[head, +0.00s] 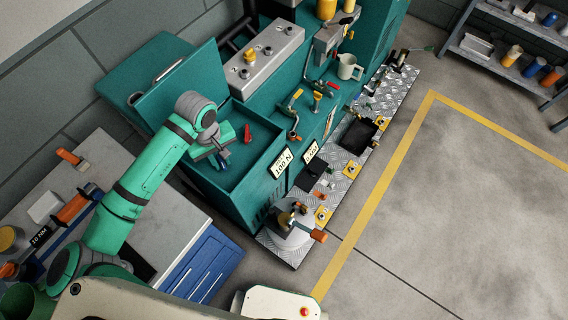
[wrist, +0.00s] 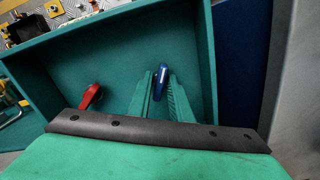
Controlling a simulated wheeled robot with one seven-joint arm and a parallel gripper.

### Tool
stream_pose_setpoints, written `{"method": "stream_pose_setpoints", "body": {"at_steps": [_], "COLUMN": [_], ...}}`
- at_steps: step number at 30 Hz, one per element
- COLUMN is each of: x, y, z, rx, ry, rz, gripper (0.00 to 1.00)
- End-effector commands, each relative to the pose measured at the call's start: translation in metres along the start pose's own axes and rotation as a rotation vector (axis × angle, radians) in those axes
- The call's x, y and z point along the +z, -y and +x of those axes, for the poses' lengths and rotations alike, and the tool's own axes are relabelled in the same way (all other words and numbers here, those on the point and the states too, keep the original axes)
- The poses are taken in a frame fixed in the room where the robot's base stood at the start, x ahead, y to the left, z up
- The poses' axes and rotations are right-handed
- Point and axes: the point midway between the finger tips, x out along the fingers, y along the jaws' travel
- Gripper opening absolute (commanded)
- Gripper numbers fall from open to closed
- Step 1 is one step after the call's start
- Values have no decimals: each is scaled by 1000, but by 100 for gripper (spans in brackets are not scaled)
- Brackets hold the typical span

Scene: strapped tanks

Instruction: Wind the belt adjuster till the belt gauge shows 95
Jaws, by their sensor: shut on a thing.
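My gripper (wrist: 163,82) reaches down into an open teal box (wrist: 40,75) and is shut on a blue handle (wrist: 161,74), which shows between its fingers. In the head view the blue handle (head: 224,163) is mostly hidden by my gripper (head: 218,158). I cannot read a label on it, so I cannot confirm that it is the belt adjuster. A red handle (wrist: 90,96) stands apart from it inside the same box. A white plate (head: 281,162) on the box's outer wall seems to read 110 N; its smaller top line is unclear.
The box's raised teal lid (head: 181,83) stands behind my arm. A second white plate (head: 311,151), a jug (head: 349,67) and yellow and red valves lie to the right. A grey bench (head: 168,215) with tools is at left. The floor at right is clear.

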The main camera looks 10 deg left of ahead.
Motion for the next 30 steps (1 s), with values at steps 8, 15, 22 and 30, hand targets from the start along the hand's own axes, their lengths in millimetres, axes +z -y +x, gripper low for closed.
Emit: {"method": "stream_pose_setpoints", "body": {"at_steps": [8, 15, 22, 30], "x": [1, 0, 1, 1], "y": [-4, -3, -3, -3], "z": [0, -1, -1, 0], "rx": [11, 7, 7, 7], "ry": [1, 0, 0, 1], "rz": [-143, -242, -246, -419], "gripper": [0, 0, 0, 23]}}
